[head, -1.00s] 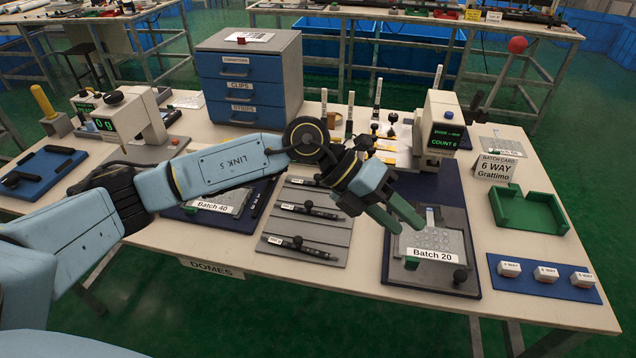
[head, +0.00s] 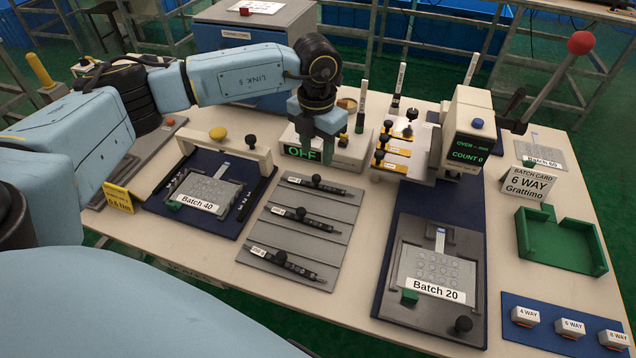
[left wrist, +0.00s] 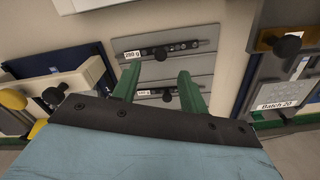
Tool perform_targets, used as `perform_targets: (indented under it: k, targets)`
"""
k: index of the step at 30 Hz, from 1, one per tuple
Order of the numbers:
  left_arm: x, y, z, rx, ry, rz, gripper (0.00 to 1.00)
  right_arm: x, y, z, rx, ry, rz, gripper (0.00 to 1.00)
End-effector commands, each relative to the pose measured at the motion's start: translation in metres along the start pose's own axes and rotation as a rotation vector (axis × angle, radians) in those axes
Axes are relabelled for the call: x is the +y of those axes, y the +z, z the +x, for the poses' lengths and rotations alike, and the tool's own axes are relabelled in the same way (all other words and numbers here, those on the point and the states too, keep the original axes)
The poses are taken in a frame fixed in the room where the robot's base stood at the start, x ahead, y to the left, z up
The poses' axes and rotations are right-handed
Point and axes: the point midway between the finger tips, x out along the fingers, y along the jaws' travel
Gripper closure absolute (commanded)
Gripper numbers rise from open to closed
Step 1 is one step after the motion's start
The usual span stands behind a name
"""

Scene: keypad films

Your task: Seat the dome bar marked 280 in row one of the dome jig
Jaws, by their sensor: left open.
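Three dark dome bars with black knobs lie on a grey stepped rack (head: 345,237). The far bar (head: 318,185) appears marked 280 g in the left wrist view (left wrist: 172,50); the middle (head: 300,216) and near (head: 282,260) bars' marks are too small to read. My left gripper (head: 318,158) is open and empty, pointing down above the rack's far end, its fingers also showing in the left wrist view (left wrist: 158,80). Two jig plates hold keypads, Batch 40 (head: 190,222) and Batch 20 (head: 425,318); I cannot tell which is the dome jig. My right gripper is not in view.
An OFF-display unit (head: 345,160) stands behind the rack, with upright tools beside it. A press showing COUNT 0 (head: 468,145) stands behind Batch 20. A green tray (head: 560,245) and a blue pad of WAY blocks (head: 545,340) lie right.

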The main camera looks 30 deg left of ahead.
Motion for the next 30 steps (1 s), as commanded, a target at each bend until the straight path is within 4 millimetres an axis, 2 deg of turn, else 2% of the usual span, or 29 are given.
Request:
perform_targets:
  k: [1, 4, 8, 12, 18, 27, 30]
  targets:
    - [-0.001, -0.001, 0.009, 0.003, -0.001, 0.0, 0.57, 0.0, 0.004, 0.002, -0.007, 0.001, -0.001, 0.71]
    - [-0.001, 0.0, 0.02, 0.001, -0.001, 0.0, 0.57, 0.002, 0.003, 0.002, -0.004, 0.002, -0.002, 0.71]
    - [-0.001, 0.0, 0.027, 0.0, -0.001, 0.001, 0.57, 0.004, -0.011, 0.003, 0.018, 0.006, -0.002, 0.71]
    - [-0.002, -0.004, 0.045, 0.002, -0.002, 0.001, 0.57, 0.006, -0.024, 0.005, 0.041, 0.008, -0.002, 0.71]
    - [-0.002, -0.005, 0.072, 0.001, -0.002, 0.0, 0.57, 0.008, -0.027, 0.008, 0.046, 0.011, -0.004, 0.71]
    - [-0.002, -0.004, 0.076, -0.001, -0.002, 0.001, 0.57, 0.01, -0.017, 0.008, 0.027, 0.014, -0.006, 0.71]
    - [-0.002, -0.004, 0.076, -0.001, -0.002, 0.001, 0.68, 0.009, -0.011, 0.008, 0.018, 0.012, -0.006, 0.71]
